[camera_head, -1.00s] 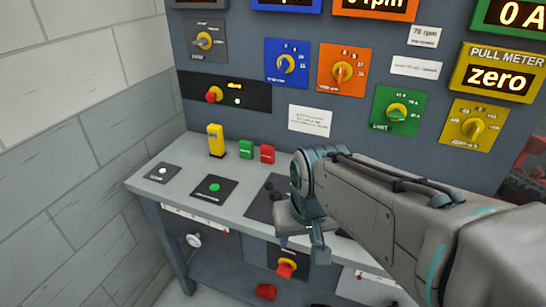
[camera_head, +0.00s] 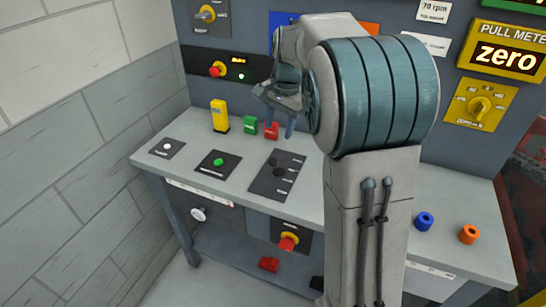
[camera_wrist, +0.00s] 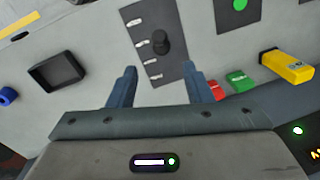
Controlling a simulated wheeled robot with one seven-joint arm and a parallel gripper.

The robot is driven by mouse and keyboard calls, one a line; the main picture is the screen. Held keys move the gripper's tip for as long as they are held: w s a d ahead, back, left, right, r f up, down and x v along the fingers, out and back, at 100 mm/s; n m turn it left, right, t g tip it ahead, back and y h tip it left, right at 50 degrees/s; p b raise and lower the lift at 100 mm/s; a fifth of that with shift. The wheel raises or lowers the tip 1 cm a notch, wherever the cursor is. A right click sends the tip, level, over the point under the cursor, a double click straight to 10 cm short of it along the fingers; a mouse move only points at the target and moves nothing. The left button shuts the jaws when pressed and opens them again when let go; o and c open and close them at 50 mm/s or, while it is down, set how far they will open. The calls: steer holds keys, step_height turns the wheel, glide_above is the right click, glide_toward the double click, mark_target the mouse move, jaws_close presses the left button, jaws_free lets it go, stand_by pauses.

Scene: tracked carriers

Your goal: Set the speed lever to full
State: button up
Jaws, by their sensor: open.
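A dark plate (camera_head: 263,187) with a black lever knob (camera_head: 278,172) and several small white labels lies on the bench top. It looks like the speed lever. The wrist view shows the plate (camera_wrist: 140,14) and knob (camera_wrist: 161,43) upside down, the knob beside the row of labels, near the middle label. The labels are too small to read. My gripper (camera_wrist: 161,72) is open and empty, its two fingers pointing toward the plate with the knob between their lines. In the head view my gripper (camera_head: 281,128) hangs above the back of the bench, apart from the knob.
Yellow (camera_head: 219,115), green (camera_head: 250,124) and red (camera_head: 271,131) blocks stand at the bench's back. A green button (camera_head: 218,162) is left of the plate. Blue (camera_head: 424,221) and orange (camera_head: 469,234) rings lie right. A dark square frame (camera_wrist: 57,70) shows in the wrist view.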

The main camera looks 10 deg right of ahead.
mark_target(274, 158)
steer(key=f, duration=0.8)
steer(key=w+a+f, duration=0.1)
steer(key=f, duration=0.3)
steer(key=shift+w+f, duration=0.1)
jaws_close()
